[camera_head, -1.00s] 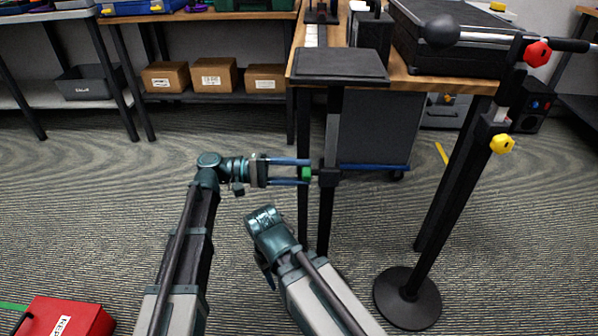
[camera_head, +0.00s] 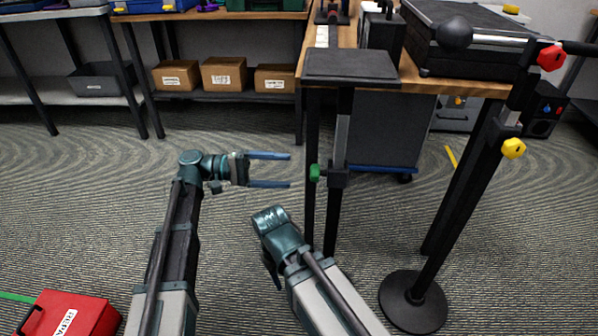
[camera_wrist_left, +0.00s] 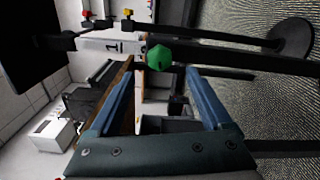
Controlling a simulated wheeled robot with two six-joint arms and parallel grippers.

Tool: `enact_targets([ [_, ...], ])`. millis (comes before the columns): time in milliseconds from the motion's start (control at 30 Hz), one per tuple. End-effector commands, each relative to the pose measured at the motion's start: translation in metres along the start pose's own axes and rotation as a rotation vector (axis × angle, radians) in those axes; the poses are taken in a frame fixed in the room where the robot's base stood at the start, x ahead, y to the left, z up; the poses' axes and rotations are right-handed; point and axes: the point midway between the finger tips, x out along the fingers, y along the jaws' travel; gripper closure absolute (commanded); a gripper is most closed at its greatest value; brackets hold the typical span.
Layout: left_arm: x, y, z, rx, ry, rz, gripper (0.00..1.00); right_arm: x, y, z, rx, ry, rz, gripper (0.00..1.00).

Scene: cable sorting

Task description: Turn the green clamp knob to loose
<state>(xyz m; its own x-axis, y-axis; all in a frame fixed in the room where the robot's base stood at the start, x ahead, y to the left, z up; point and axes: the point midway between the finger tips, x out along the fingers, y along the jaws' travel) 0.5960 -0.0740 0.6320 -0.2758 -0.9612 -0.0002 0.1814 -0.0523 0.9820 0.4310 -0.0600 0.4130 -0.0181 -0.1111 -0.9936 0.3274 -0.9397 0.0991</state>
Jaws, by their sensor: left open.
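The green clamp knob (camera_head: 315,173) sits on the left side of a clamp on the black stand post (camera_head: 340,214), below a flat black platform (camera_head: 351,66). My left gripper (camera_head: 290,170) is open and empty, with its blue fingers pointing right at the knob. A small gap lies between the fingertips and the knob. In the left wrist view the green knob (camera_wrist_left: 159,58) shows just beyond and between the two open fingers (camera_wrist_left: 158,78). My right arm (camera_head: 315,275) is in the head view, but its gripper fingers cannot be made out.
A second stand with red (camera_head: 551,57) and yellow knobs (camera_head: 513,148) and a round base (camera_head: 412,302) is at right. A wooden table (camera_head: 430,82) stands behind the platform. A red case (camera_head: 70,314) lies at lower left. The floor between is clear.

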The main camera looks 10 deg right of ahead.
Motion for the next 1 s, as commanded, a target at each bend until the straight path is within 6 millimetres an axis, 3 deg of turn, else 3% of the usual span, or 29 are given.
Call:
enact_targets([
  [200, -0.043, 0.0, -0.001, 0.0, 0.003, 0.0, 0.18, 0.0, 0.0, 0.0, 0.0, 0.0, 0.0, 0.5],
  [400, -0.063, 0.0, -0.001, 0.0, 0.001, 0.0, 0.18, 0.0, 0.0, 0.0, 0.0, 0.0, 0.0, 0.5],
  [1000, -0.066, -0.003, 0.001, -0.002, 0.004, -0.01, 0.18, 0.0, 0.0, 0.0, 0.0, 0.0, 0.0, 0.5],
])
